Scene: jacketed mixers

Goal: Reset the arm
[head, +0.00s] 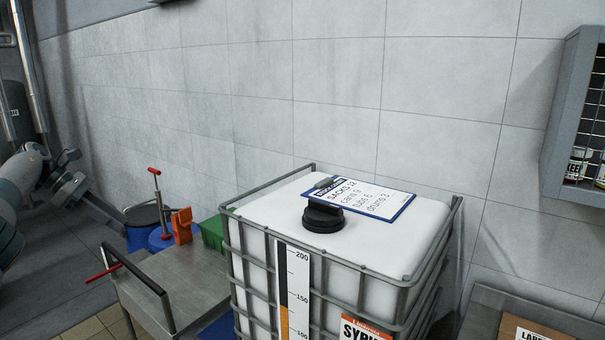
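My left arm comes in at the left edge of the head view. My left gripper (76,184) is held up in front of the grey wall, left of the cart and the tank. It is small and seen at an angle, so I cannot tell whether its fingers are apart or together. I see nothing clearly held in it. My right gripper is not in view.
A caged white tank (395,238) stands in the middle, with a black cap (322,218) and clipboard (372,197) on top. A metal cart (185,280), a green bin (212,232) and blue containers (141,238) stand left. A wall cabinet (562,120) is right.

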